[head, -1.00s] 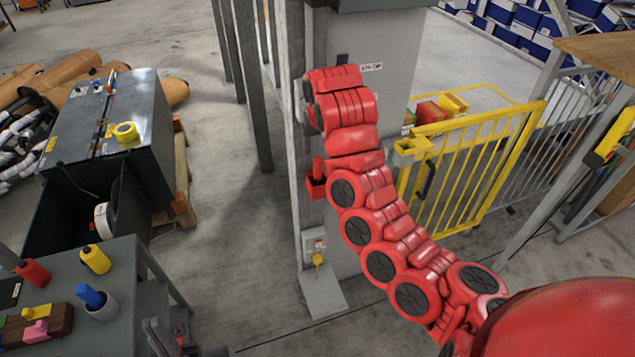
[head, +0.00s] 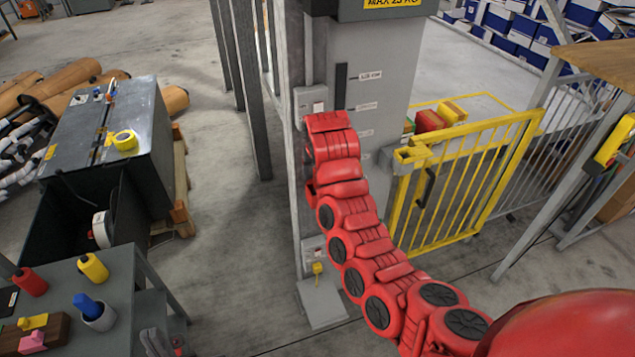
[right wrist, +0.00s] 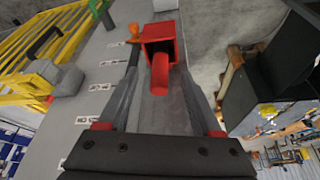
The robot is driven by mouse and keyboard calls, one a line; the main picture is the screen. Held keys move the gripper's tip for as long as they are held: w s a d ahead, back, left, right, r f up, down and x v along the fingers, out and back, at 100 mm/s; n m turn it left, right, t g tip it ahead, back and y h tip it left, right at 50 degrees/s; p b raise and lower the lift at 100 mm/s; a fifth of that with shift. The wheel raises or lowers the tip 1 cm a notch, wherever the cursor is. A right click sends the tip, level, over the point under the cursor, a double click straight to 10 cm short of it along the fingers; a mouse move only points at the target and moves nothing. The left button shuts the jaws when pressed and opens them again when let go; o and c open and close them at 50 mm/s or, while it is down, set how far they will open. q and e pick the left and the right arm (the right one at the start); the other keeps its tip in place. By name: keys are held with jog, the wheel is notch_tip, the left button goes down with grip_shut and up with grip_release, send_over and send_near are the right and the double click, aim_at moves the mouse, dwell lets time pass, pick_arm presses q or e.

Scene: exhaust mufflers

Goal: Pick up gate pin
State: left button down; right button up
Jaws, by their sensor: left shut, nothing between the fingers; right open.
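A red pin-like cylinder (right wrist: 159,76), apparently the gate pin, sticks out of a red square holder (right wrist: 160,34) in the right wrist view. My open right gripper (right wrist: 158,82) has one finger on each side of the cylinder. I cannot tell whether either finger touches it. In the head view, my red right arm reaches to the grey post and hides the right gripper, the pin and most of the holder. My left gripper (head: 160,345) is shut and empty at the bottom edge, beside the workbench.
A yellow gate (head: 465,185) stands right of the grey post (head: 385,95). A workbench (head: 120,285) with red, yellow and blue handled items is at lower left. A dark open cabinet (head: 95,135) stands behind it. The floor between cabinet and post is clear.

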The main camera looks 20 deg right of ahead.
jog(key=shift+w+p+x, duration=0.1)
jog(key=shift+p+x, duration=0.55)
jog(key=shift+x, duration=0.5)
jog(key=shift+w+p+x, duration=0.15)
jog(key=shift+p+x, duration=0.5)
jog(key=shift+x, duration=0.5)
jog(key=shift+r, duration=0.1)
grip_shut()
